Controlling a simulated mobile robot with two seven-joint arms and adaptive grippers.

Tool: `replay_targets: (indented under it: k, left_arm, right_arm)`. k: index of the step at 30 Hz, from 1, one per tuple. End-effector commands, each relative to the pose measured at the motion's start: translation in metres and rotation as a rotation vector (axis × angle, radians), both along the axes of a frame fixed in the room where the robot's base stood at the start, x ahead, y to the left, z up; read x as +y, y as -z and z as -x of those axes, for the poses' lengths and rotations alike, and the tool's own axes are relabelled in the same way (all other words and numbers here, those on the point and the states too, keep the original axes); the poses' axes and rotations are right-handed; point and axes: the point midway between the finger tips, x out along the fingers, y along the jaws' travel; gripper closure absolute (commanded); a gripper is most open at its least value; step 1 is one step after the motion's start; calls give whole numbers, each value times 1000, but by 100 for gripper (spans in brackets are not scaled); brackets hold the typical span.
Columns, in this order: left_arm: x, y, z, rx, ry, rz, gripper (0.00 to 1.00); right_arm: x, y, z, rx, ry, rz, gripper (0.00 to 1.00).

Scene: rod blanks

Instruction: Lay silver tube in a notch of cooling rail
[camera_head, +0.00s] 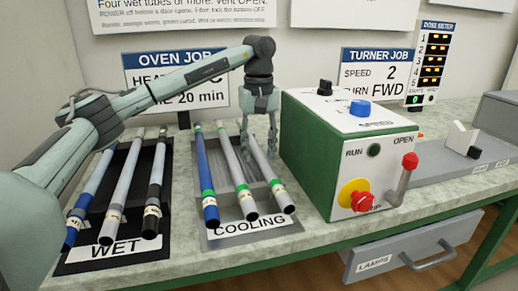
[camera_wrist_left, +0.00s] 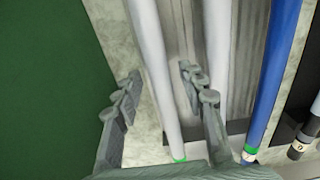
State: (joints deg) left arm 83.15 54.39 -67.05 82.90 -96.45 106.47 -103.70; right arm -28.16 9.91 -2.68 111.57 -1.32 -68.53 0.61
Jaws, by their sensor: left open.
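The cooling rail (camera_head: 215,232) holds a blue tube (camera_head: 206,175) at left and two silver tubes with green bands, one in the middle (camera_head: 233,165) and one at right (camera_head: 265,175). My left gripper (camera_head: 260,140) is open over the far part of the right silver tube. In the left wrist view its open fingers (camera_wrist_left: 158,75) lie on either side of this silver tube (camera_wrist_left: 155,85); contact cannot be told. The middle silver tube (camera_wrist_left: 216,50) and blue tube (camera_wrist_left: 275,85) lie just beyond one finger. My right gripper is not in view.
The green turner box (camera_head: 305,160) stands close right of the rail and gripper. A drawer (camera_head: 400,250) hangs below the counter.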

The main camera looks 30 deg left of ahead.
Motion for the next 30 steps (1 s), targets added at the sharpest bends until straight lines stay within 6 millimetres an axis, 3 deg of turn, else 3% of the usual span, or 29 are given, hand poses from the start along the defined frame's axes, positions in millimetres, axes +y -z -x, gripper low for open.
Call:
replay_targets:
  k: [5, 13, 18, 24, 30]
  left_arm:
    - [0, -17, -1, -3, 0, 1, 59]
    - [0, -76, -1, -4, 0, 1, 59]
    - [0, -108, 0, -3, 0, -1, 59]
    - [0, -123, 0, -1, 0, -1, 59]
    - [0, -123, 0, 0, 0, 0, 59]
  right_arm:
    - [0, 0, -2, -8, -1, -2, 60]
    - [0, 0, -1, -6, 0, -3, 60]
    - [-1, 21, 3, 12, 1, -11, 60]
    - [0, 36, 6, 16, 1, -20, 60]
    - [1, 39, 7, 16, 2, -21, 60]
